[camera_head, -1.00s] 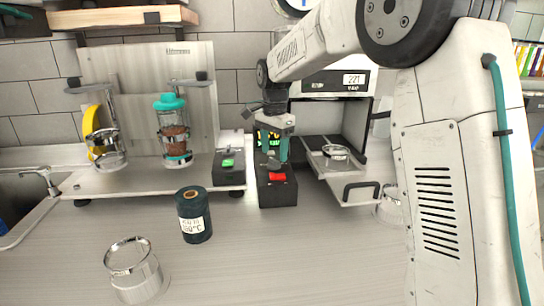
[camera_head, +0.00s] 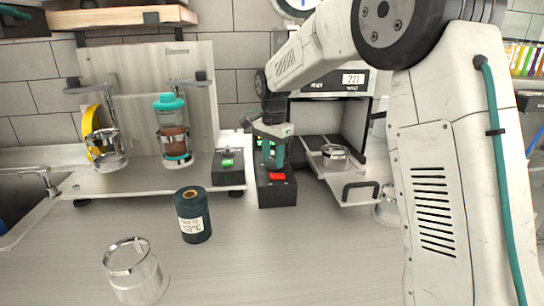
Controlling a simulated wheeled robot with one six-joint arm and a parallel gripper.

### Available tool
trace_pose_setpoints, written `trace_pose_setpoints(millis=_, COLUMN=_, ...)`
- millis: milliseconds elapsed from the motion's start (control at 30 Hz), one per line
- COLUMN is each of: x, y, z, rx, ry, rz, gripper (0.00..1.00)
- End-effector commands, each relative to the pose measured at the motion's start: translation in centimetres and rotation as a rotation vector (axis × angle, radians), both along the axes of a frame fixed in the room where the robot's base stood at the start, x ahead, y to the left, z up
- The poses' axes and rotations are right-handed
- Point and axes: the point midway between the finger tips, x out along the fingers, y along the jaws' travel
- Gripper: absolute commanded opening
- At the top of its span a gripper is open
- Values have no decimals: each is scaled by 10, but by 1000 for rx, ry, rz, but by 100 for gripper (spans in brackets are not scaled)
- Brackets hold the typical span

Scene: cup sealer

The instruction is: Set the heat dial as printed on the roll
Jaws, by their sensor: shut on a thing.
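The dark green film roll (camera_head: 194,215) stands upright on the counter. Its white label (camera_head: 193,226) carries a small temperature ending in °C, too blurred to read surely. A black control box (camera_head: 277,194) with a red switch (camera_head: 277,176) stands in front of the sealer. My gripper (camera_head: 273,164), with teal fingers, points down over this box behind the switch. It is shut on what seems to be the heat dial, which the fingers hide. The sealer (camera_head: 330,83) has a display (camera_head: 353,79) that seems to read 221.
The sealer's drawer (camera_head: 345,185) is out to the right, holding a clear ring-topped cup (camera_head: 335,153). A black box with a green button (camera_head: 228,166) stands left of my gripper. A glass cup (camera_head: 135,272) is at the front left.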

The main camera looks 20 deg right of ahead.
Motion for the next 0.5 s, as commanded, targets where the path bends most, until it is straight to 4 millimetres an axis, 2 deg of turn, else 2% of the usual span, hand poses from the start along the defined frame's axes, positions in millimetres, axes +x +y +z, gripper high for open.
trace_pose_setpoints(millis=500, x=1, y=0, z=1, rx=5, ry=-6, rz=325, gripper=15)
